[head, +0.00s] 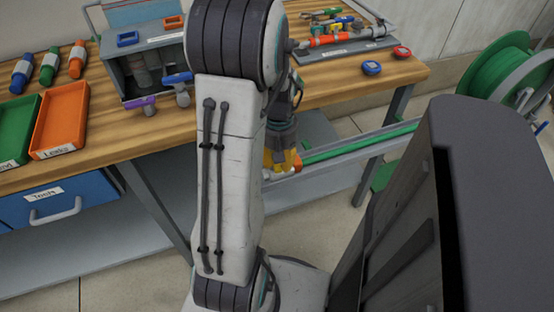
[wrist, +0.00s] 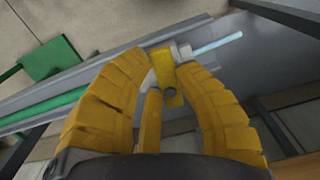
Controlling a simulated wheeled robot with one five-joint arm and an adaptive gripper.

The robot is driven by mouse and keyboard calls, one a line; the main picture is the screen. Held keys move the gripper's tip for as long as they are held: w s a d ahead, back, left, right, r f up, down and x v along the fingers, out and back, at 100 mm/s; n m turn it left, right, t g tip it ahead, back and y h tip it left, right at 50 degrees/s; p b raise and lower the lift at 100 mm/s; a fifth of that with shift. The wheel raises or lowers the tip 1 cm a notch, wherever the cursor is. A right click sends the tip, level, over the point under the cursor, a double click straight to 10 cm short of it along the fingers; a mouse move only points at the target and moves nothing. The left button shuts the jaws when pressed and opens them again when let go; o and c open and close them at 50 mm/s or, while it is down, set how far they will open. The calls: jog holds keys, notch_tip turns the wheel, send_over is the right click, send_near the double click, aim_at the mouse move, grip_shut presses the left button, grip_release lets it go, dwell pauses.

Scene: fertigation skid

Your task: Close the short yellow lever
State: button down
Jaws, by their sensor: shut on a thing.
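My gripper (head: 283,162) is low beside the bench's right front, partly behind my arm in the head view. In the wrist view, my gripper's (wrist: 163,68) thick yellow fingers are closed around the yellow lever (wrist: 162,66), with a fingertip on either side. The lever is a short flat yellow piece beside a light grey fitting (wrist: 185,50) on the pipe line. A second narrow yellow bar (wrist: 151,120) stands between the fingers; I cannot tell whether it belongs to the lever. In the head view the lever cannot be told apart from the yellow fingers.
A green pipe (head: 350,143) runs in a grey channel beside the bench. A pale blue rod (wrist: 217,43) extends past the fitting. The wooden bench (head: 180,140) holds trays (head: 60,120) and a grey box (head: 145,72) with levers. A green hose reel (head: 495,70) stands at right.

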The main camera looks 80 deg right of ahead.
jog(key=shift+s+f+n, duration=0.1)
jog(key=shift+n, duration=0.5)
jog(key=c, duration=0.9)
grip_release()
jog(key=shift+d, duration=0.1)
notch_tip(320, 180, up, 12)
jog(key=shift+r, duration=0.1)
dwell(0.6)
